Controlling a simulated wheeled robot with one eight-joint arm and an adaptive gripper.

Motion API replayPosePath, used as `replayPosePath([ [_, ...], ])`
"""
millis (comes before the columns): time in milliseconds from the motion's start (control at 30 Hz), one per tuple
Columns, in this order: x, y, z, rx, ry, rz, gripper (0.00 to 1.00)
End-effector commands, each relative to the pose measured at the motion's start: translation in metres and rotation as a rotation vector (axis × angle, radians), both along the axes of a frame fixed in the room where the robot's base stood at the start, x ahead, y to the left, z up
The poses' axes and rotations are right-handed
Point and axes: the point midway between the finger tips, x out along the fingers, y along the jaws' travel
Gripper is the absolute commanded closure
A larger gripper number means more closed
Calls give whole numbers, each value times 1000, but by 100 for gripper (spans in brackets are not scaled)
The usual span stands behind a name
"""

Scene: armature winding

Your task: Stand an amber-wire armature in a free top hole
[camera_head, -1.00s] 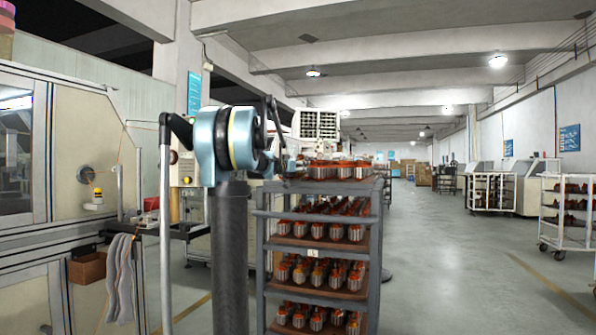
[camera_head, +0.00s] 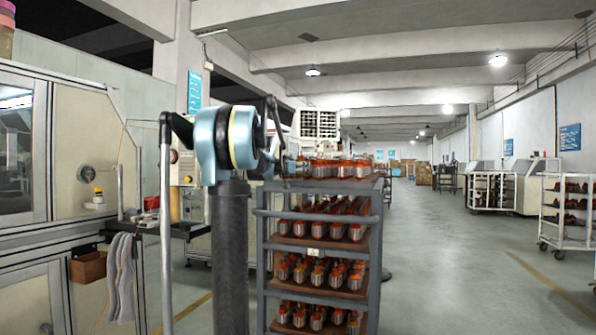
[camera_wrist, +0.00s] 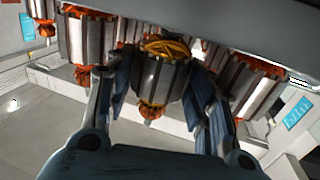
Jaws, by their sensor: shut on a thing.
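My gripper (camera_wrist: 160,95) is shut on an armature with amber wire (camera_wrist: 160,78) in the wrist view. One finger lies along each side of its metal core, and the amber winding shows at one end. Other armatures with orange windings (camera_wrist: 90,45) stand on both sides of it. In the head view the rack (camera_head: 262,225) holds armatures on several shelves, and my arm reaches over its top shelf. A row of armatures (camera_head: 340,168) stands on that top shelf. The gripper's tips and the top holes are hidden in the head view.
A winding machine (camera_head: 85,150) stands at the left, with a small table (camera_head: 150,228) and grey cloths (camera_head: 122,270) by it. A white cart (camera_head: 565,210) is at the far right. The aisle floor (camera_head: 450,270) right of the rack is clear.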

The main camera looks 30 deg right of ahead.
Motion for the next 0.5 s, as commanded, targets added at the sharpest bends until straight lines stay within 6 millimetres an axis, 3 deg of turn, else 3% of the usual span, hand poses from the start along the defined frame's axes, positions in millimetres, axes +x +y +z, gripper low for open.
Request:
replayPosePath([
  [500, 0, 0, -8, 0, 0, 0, 94],
])
